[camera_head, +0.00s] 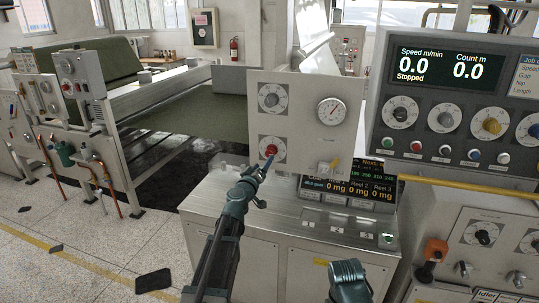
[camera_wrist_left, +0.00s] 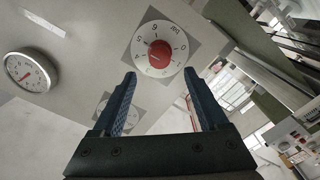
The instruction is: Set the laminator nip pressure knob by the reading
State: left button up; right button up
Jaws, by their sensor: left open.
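A dial with a red knob (camera_head: 272,149) sits low on a pale upright panel (camera_head: 300,92). In the left wrist view the red knob (camera_wrist_left: 160,54) is centred on a white numbered dial marked "bar". A round gauge (camera_head: 331,111) is up and right of the knob, its needle pointing to the upper right; it also shows in the left wrist view (camera_wrist_left: 30,73). My left gripper (camera_head: 268,164) is just in front of the red knob. Its fingers (camera_wrist_left: 160,74) are apart with nothing between them, seemingly short of the knob.
A second dial (camera_head: 272,97) sits above the red knob. A screen (camera_head: 452,66) reads "Stopped". A yellow rail (camera_head: 465,188) runs at right.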

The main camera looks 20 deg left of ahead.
aim_at(269, 154)
pick_arm(q)
jog(key=w, duration=0.9)
jog(key=shift+d, duration=0.15)
grip_shut()
